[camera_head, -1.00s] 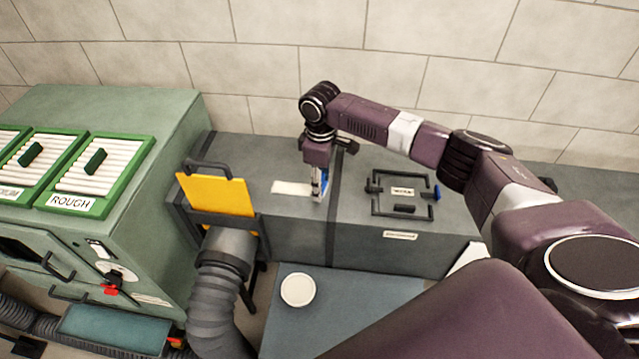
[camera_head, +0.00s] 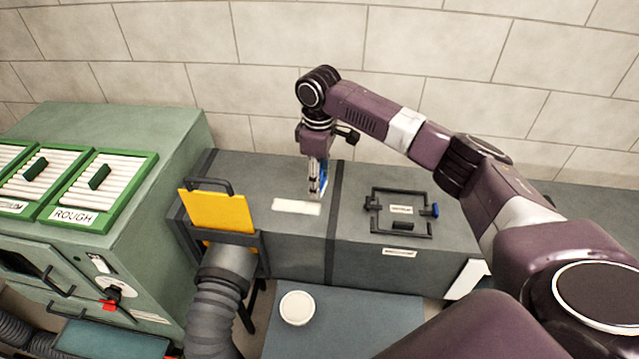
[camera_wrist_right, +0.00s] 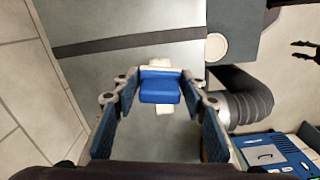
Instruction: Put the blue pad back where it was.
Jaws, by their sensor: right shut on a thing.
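The blue pad (camera_wrist_right: 160,88) is between the fingertips of my right gripper (camera_head: 318,190), which is shut on it. It has a pale upper edge in the right wrist view. In the head view the fingers mostly hide it. The gripper points down over the right end of a white strip (camera_head: 290,206) on top of the grey duct (camera_head: 240,170). The strip also shows partly behind the pad in the right wrist view (camera_wrist_right: 163,108). I cannot tell whether the pad touches the duct. My left gripper is not seen in the head view.
Right of a dark strap (camera_head: 334,215) is a hatch frame (camera_head: 402,232) with handles. A yellow plate (camera_head: 215,211) stands upright at the left, above a ribbed hose (camera_head: 215,300). A green cabinet (camera_head: 160,190) stands further left. A white disc (camera_head: 297,307) lies on a blue-grey mat (camera_head: 370,315).

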